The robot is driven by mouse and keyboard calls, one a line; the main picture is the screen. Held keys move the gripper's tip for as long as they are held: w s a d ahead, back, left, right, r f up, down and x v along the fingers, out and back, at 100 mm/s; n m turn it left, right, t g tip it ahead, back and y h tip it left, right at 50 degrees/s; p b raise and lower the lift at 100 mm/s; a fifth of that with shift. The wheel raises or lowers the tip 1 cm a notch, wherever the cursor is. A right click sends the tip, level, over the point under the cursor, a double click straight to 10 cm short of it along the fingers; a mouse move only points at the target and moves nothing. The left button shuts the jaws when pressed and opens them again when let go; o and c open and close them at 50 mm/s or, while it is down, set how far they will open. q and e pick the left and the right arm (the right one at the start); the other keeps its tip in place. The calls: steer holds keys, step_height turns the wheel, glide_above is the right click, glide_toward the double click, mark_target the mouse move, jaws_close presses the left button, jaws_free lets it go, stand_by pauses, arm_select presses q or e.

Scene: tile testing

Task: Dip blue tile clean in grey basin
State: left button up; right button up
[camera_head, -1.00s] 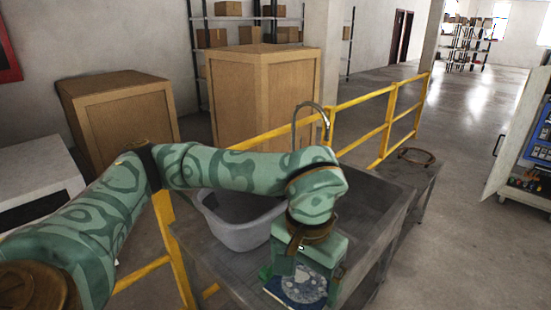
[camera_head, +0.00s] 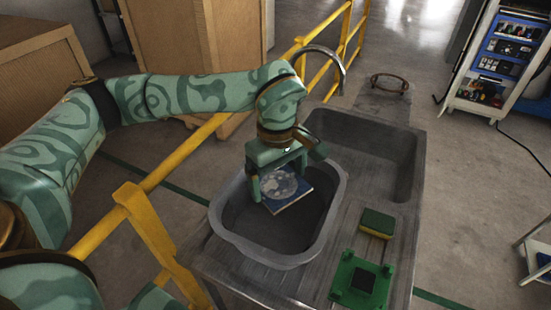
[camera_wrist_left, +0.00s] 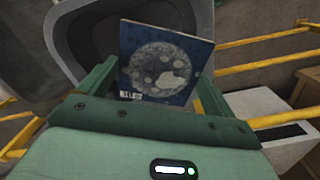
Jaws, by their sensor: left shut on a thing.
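The blue tile (camera_head: 288,193) has a pale, blotchy round patch on its face. My left gripper (camera_head: 279,186) is shut on it and holds it over the grey basin (camera_head: 334,213), within the rim's outline in the head view. I cannot tell exactly how far the tile is above the basin floor. In the left wrist view the tile (camera_wrist_left: 128,45) stands between the green fingers, with the patch facing the camera and the grey basin (camera_wrist_left: 62,45) behind it. The basin looks empty inside. My right gripper is not in view.
The basin stands on a metal sink unit with a sunken bowl (camera_head: 375,150) and a curved tap (camera_head: 335,62). A green-and-yellow sponge (camera_head: 377,222) and a green fixture with a dark square (camera_head: 362,283) lie to the right. A yellow railing (camera_head: 165,180) runs along the left.

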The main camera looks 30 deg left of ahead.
mark_target(282, 168)
arm_select(q)
steer(key=w+n, duration=0.1)
steer(key=n, duration=0.1)
steer(key=n+p, duration=0.1)
steer(key=n, duration=0.2)
steer(key=w+a+f+n, duration=0.1)
steer(key=n, duration=0.2)
steer(key=shift+w+a+p, duration=0.1)
steer(key=shift+w+p, duration=0.2)
steer(key=shift+w, duration=0.05)
steer(key=w+f+n+p, duration=0.1)
steer(key=n, duration=0.3)
steer(key=w+f+n, duration=0.1)
steer(key=n, duration=0.3)
steer(key=w+a+f+n+p, duration=0.1)
steer(key=n, duration=0.3)
steer(key=shift+w+n+p, duration=0.1)
steer(key=shift+n+p, duration=0.2)
steer(key=shift+n, duration=0.1)
step_height(282, 168, down, 12)
steer(key=n+b, duration=0.3)
steer(key=b, duration=0.6)
steer(key=shift+w+a, duration=0.25)
steer(key=shift+w, duration=0.05)
steer(key=shift+r, duration=0.15)
step_height(282, 168, up, 10)
steer(key=p, duration=0.8)
steer(key=shift+p, duration=0.35)
